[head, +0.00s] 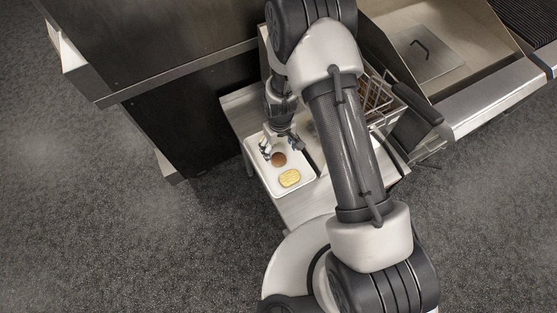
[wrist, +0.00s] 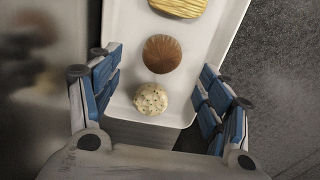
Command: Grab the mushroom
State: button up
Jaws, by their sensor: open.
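The mushroom looks to be the round brown piece with fine radial lines (wrist: 163,54) in the wrist view, lying on a white tray (wrist: 119,30). In the head view it shows as a small brown disc (head: 279,159) just below my gripper (head: 281,148). My gripper (wrist: 158,82) is open and empty, with blue-padded fingers to the left and right. A pale speckled round piece (wrist: 151,99) lies between the fingers, nearer my wrist than the brown piece. The fingers touch neither piece as far as I can see.
A yellow ribbed piece (wrist: 178,6) lies on the tray beyond the brown one; the head view shows it whole (head: 289,178). A wire basket (head: 376,98) stands to the right of the tray. A dark cabinet (head: 180,110) stands at left. Open floor (head: 90,220) lies at lower left.

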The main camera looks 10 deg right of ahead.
aim_at(279, 157)
jog(key=shift+a+f+b, duration=0.15)
jog(key=shift+f+b, duration=0.85)
jog(key=shift+f, duration=2.2)
jog(key=shift+r, duration=0.1)
jog(key=c, duration=1)
jog(key=shift+c, duration=0.2)
